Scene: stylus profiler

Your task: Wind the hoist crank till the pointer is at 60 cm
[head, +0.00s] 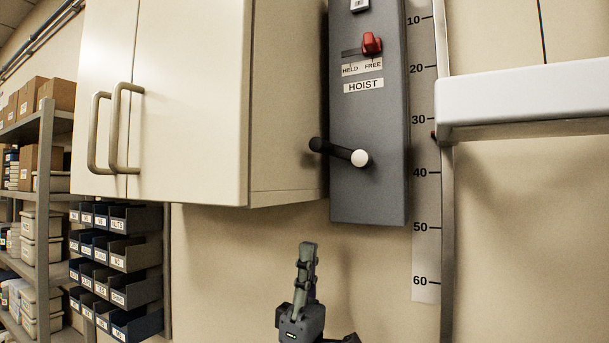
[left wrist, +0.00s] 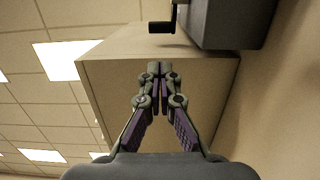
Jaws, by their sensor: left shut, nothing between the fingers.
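The grey hoist box (head: 368,115) is on the wall, labelled HOIST. Its crank (head: 338,151) shows as a dark bar with a black end at left and a white knob (head: 359,158) at right. A dark part of the crank also shows in the left wrist view (left wrist: 161,27). The red lever (head: 371,44) is at the FREE side. A small reddish pointer (head: 434,135) is at about 33 on the scale (head: 425,200). My left gripper (head: 309,246) is shut and empty, below the box and apart from the crank. It also shows in the left wrist view (left wrist: 157,70).
A white platform (head: 530,95) stands out at right beside a vertical rail (head: 446,240). A cream cabinet (head: 200,100) with two handles adjoins the box at left. Shelves and bins (head: 125,255) are at far left. The wall below the box is clear.

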